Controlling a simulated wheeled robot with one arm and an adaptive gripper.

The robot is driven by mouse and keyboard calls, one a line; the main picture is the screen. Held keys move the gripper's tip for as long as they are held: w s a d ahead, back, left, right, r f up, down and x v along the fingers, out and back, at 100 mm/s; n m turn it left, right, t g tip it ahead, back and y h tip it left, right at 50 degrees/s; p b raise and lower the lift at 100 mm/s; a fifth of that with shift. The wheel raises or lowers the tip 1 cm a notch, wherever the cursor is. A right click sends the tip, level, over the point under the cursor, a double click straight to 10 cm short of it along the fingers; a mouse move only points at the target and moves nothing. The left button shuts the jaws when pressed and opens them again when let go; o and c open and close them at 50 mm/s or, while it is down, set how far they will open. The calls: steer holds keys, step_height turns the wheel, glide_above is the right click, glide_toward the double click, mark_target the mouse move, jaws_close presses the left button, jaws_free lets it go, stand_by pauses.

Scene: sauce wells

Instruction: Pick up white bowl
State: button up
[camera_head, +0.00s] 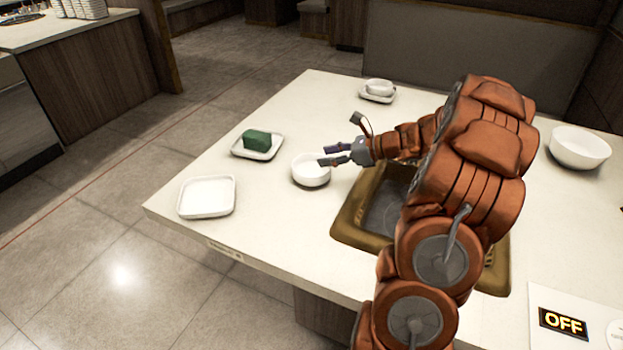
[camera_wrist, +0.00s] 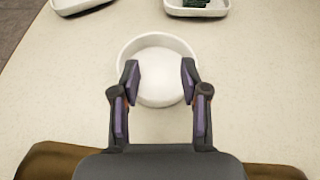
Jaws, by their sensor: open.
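A small white bowl (camera_head: 310,172) stands upright on the table, left of the brown-rimmed sink. It also shows in the wrist view (camera_wrist: 158,49), straight ahead of my fingers. My gripper (camera_head: 328,154) is open and empty at the bowl's near side. In the wrist view, my gripper's two fingertips (camera_wrist: 160,80) are spread apart and overlap the bowl's near rim in the picture. I cannot tell whether they touch it or are above it. A larger white bowl (camera_head: 580,148) stands at the right of the table, and a small white bowl (camera_head: 379,87) sits on a plate at the back.
A white plate with a green block (camera_head: 257,140) lies left of the bowl. An empty square white plate (camera_head: 207,197) lies near the table's left corner. The brown-rimmed sink (camera_head: 352,235) lies under my arm. A panel reading "OFF" (camera_head: 563,323) is at the bottom right.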

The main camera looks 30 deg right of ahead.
mark_target(313, 156)
steer(key=shift+m+t+h, duration=0.3)
steer(key=shift+m+t, duration=0.2)
steer(key=shift+m, duration=0.4)
steer(key=d, duration=0.1)
steer(key=d+f, duration=0.1)
steer(key=d, duration=0.2)
steer(key=shift+f, duration=0.3)
steer(key=shift+x, duration=3.85)
steer(key=shift+w+d+r, duration=0.1)
steer(key=shift+d, duration=0.05)
jaws_close()
